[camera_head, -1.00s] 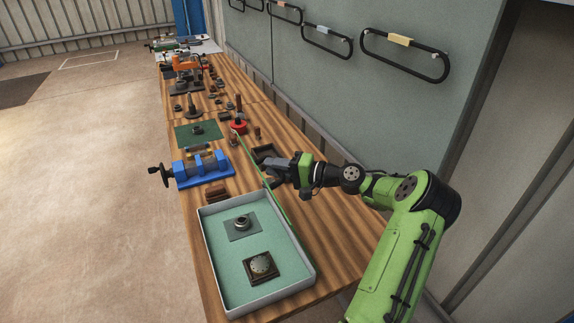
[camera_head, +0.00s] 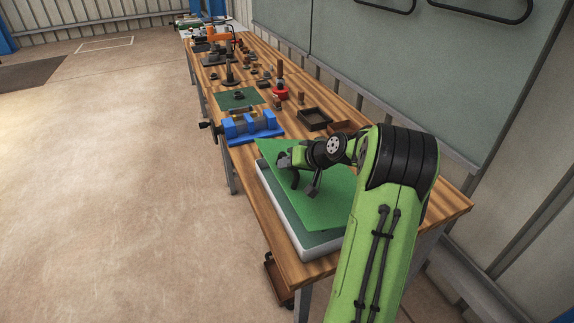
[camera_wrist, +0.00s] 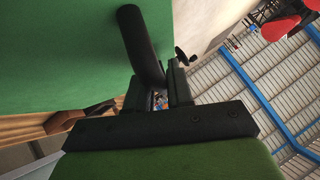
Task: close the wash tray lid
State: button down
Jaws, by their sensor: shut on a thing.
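The wash tray (camera_head: 274,208) is a pale-rimmed box on the near end of the bench. Its green lid (camera_head: 322,208) lies over most of it, tilted and standing off the rim, with a strip of the tray inside showing at the near end. In the wrist view the lid (camera_wrist: 60,50) fills the upper left, with its black bar handle (camera_wrist: 140,45) running down between the fingers. My gripper (camera_wrist: 157,92) is shut on the handle. In the head view my gripper (camera_head: 290,163) is over the lid, partly hidden by my arm. The tray's contents are hidden.
A blue vise (camera_head: 250,127) stands just beyond the tray. A dark open box (camera_head: 314,118) and a brown block lie to the right of it. Several small parts and a red-based piece (camera_head: 280,92) stand farther back. The floor at left is clear.

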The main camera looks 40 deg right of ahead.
aim_at(288, 180)
jog(key=shift+n+g+h, duration=0.3)
jog(key=shift+n+h, duration=0.2)
jog(key=shift+h, duration=0.1)
jog(key=f+b, duration=0.1)
jog(key=f, duration=0.1)
jog(key=a+f+b, duration=0.1)
jog(key=f+b, duration=0.1)
jog(key=a+f+b, duration=0.1)
jog(key=shift+w+f+b, duration=0.3)
jog(key=shift+f+b, duration=0.05)
jog(key=shift+f, duration=0.05)
jog(key=shift+a+f+b, duration=0.1)
jog(key=shift+f+b, duration=0.5)
jog(key=shift+b, duration=0.05)
jog(key=shift+r, duration=0.1)
jog(key=c, duration=1.1)
grip_release()
jog(key=p+v, duration=0.3)
jog(key=v, duration=1.3)
jog(key=shift+w+p, duration=0.1)
jog(key=shift+p, duration=0.25)
